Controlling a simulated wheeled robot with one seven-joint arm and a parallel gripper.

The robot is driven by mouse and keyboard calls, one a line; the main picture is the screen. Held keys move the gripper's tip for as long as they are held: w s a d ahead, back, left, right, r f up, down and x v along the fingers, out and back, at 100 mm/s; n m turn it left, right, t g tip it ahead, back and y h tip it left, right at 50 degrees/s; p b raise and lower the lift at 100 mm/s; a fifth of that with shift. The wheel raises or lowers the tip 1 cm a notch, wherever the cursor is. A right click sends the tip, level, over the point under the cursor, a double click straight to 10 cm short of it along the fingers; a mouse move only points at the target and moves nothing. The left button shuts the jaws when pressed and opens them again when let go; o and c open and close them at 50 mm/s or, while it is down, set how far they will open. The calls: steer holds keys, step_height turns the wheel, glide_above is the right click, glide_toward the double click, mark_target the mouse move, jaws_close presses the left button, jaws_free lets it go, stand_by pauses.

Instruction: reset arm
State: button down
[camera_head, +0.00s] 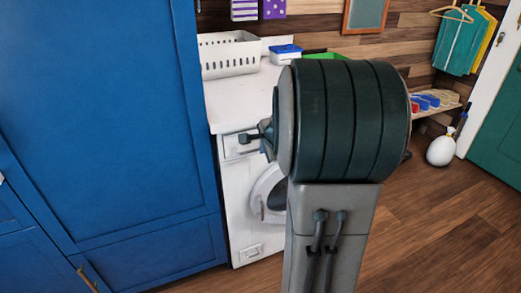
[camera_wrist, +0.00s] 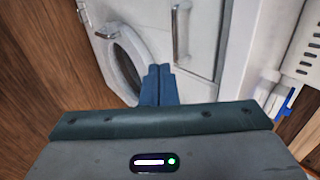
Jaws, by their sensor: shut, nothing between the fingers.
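My gripper (camera_wrist: 158,84) is shut and empty in the wrist view, its two blue fingers side by side. It points toward the front of a white washing machine (camera_wrist: 135,20). In the head view my arm stands in front of the machine (camera_head: 240,215) and hides part of it. The gripper tip (camera_head: 248,138) shows small at the left of my arm, near the top of the machine front. The machine's round door (camera_head: 268,195) is partly hidden by my arm; it also shows in the wrist view (camera_wrist: 118,65). I cannot tell whether the gripper touches anything.
A tall blue cabinet (camera_head: 110,120) stands close on the left. A white basket (camera_head: 229,54) and a blue-lidded box (camera_head: 285,53) sit on the white counter (camera_head: 235,100). Wooden floor (camera_head: 440,230) is open at the right, with a white round object (camera_head: 441,150) farther back.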

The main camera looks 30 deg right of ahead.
steer(key=s+a+r+n+g+y+p, duration=0.1)
steer(key=s+a+r+n+p, duration=0.35)
steer(key=a, duration=0.35)
steer(key=s+a+r+n+g+y+p, duration=0.1)
steer(key=s+a+r+n+p, duration=0.2)
steer(key=s+a+r+n, duration=0.35)
steer(key=s+a+r+n+g+p, duration=0.2)
steer(key=s+a+n+p, duration=0.3)
steer(key=s, duration=0.6)
steer(key=a+n+g, duration=0.1)
steer(key=a+n, duration=0.1)
steer(key=n, duration=0.1)
steer(key=shift+s+h, duration=0.2)
steer(key=shift+h, duration=0.2)
